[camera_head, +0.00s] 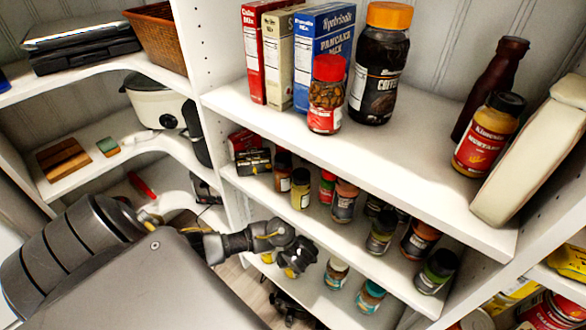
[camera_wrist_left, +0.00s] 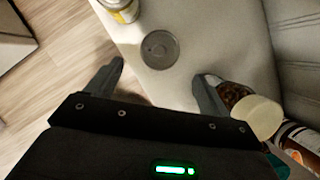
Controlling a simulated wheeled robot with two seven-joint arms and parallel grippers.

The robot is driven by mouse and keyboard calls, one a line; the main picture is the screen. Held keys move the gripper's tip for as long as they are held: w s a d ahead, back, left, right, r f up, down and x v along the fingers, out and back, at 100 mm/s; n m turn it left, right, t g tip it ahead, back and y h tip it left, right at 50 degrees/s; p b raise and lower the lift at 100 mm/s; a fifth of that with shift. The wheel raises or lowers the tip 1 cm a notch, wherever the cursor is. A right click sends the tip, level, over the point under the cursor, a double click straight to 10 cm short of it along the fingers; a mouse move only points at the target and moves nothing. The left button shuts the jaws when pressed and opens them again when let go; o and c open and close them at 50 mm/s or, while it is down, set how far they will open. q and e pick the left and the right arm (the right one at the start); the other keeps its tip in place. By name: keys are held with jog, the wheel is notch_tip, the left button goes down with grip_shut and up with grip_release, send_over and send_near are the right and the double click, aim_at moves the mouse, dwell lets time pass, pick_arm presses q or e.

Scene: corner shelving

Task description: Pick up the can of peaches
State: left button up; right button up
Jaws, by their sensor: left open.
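In the left wrist view, a round grey can lid (camera_wrist_left: 160,49) is seen from above on a pale shelf. No label shows on its side, so I cannot tell from it whether this is the can of peaches. My left gripper (camera_wrist_left: 158,76) is open, with one finger on each side and the lid just beyond the gap between the fingertips. A can with a yellow label (camera_wrist_left: 122,10) is partly cut off at the top edge. In the head view my left arm reaches down to the lower shelves, and its fingers are hard to make out. My right gripper is not in view.
A jar with a cream lid (camera_wrist_left: 256,117) and other containers stand close to the right finger. Wooden floor (camera_wrist_left: 50,85) lies beyond the shelf's left edge. The shelf above (camera_head: 420,185) carries boxes and jars; spice jars (camera_head: 345,200) fill the shelf below it.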

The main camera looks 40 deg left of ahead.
pick_arm(q)
jog(key=b+x, duration=0.3)
jog(key=x, duration=0.1)
jog(key=shift+f, duration=0.35)
jog(key=shift+w+a+f+b, duration=0.2)
jog(key=shift+a+f+b, duration=0.05)
jog(key=shift+f+b, duration=0.2)
jog(key=shift+f, duration=0.1)
jog(key=b+x, duration=0.1)
jog(key=x, duration=0.1)
jog(key=b+x, duration=0.1)
jog(key=x, duration=0.1)
jog(key=shift+w+a+f+b, duration=0.15)
jog(key=shift+a+f+b, duration=0.05)
jog(key=shift+a+b, duration=0.1)
jog(key=shift+w+f, duration=0.1)
jog(key=shift+f, duration=0.05)
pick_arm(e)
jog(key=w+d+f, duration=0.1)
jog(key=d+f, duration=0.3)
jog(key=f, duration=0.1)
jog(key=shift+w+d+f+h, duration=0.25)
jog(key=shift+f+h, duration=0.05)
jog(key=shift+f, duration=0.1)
